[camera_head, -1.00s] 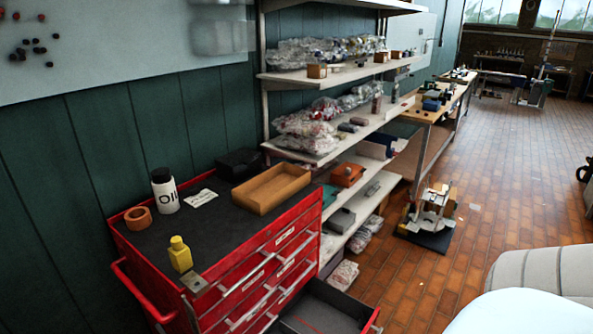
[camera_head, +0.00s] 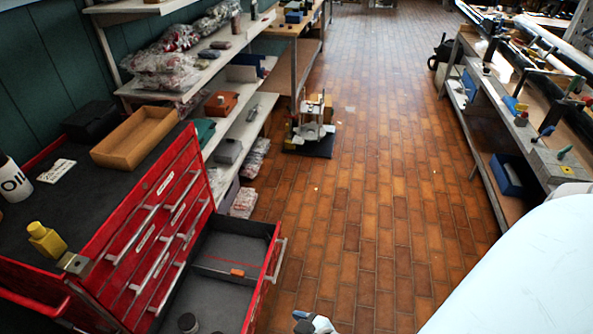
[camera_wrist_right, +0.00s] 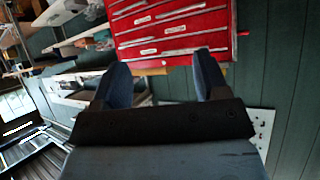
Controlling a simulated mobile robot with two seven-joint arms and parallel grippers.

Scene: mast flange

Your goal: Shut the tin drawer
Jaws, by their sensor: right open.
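The red tool cabinet (camera_head: 150,230) stands at the left in the head view. Its low drawer (camera_head: 268,272) is pulled out to the right, with a dark interior and a metal handle on its red front. A round dark tin (camera_head: 188,322) and a small orange piece (camera_head: 237,272) lie inside it. The upper drawers look shut. In the right wrist view the cabinet (camera_wrist_right: 170,30) appears at the top, beyond my right gripper (camera_wrist_right: 161,60). That gripper is open with nothing between its dark fingers, apart from the cabinet. My left gripper is not seen.
On the cabinet top are a wooden tray (camera_head: 135,138), a yellow bottle (camera_head: 45,240) and a white oil bottle (camera_head: 12,180). Shelves (camera_head: 190,85) stand behind. A workbench (camera_head: 515,130) lines the right. The brick floor (camera_head: 370,200) between is mostly clear.

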